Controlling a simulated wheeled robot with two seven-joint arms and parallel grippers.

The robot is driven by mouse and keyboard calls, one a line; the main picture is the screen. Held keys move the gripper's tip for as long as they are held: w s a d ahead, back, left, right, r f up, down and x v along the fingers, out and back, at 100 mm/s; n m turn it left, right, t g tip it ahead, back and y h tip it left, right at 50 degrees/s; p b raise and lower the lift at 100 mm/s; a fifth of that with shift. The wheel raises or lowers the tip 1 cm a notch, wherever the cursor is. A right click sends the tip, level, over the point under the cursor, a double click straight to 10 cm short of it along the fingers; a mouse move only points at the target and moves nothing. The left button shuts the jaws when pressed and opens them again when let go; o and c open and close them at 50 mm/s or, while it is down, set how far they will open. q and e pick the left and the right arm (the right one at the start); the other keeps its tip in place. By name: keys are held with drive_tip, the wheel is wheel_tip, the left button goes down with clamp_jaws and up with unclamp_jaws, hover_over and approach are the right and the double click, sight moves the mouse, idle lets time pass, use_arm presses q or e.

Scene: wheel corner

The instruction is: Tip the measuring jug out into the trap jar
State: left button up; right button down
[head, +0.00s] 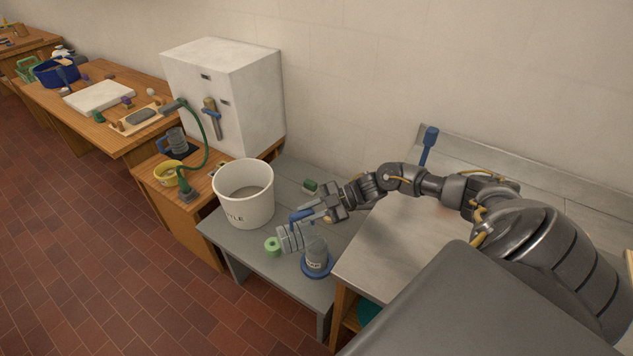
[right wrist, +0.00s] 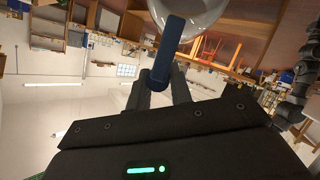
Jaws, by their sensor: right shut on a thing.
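My right gripper (head: 309,213) is shut on the blue handle (right wrist: 167,52) of the measuring jug (head: 287,238). The jug is clear grey with ring-like bands, and it looks tilted over, held above the grey bench. Part of its clear body also shows at the top of the right wrist view (right wrist: 198,15). The trap jar (head: 316,254), a grey jar with a pale label, stands upright in a blue dish (head: 317,274) just right of and below the jug in the head view. Whether anything is pouring is too small to tell. My left gripper is out of view.
A white bucket (head: 245,200) stands left of the jug on the grey bench (head: 222,240). A green ring-shaped thing (head: 272,246) is close beside the jug. A small green block (head: 310,185) lies behind. A metal worktop (head: 390,240) is to the right.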

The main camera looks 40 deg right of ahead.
drive_tip(key=shift+d+b, duration=0.15)
drive_tip(key=shift+b, duration=0.15)
drive_tip(key=shift+s+d+y+b, duration=0.15)
drive_tip(key=shift+d+y+b, duration=0.25)
drive_tip(key=shift+b, duration=0.1)
drive_tip(key=shift+d+r+t, duration=0.15)
drive_tip(key=shift+d+t, duration=0.05)
drive_tip(key=shift+t, duration=0.1)
idle(1.1)
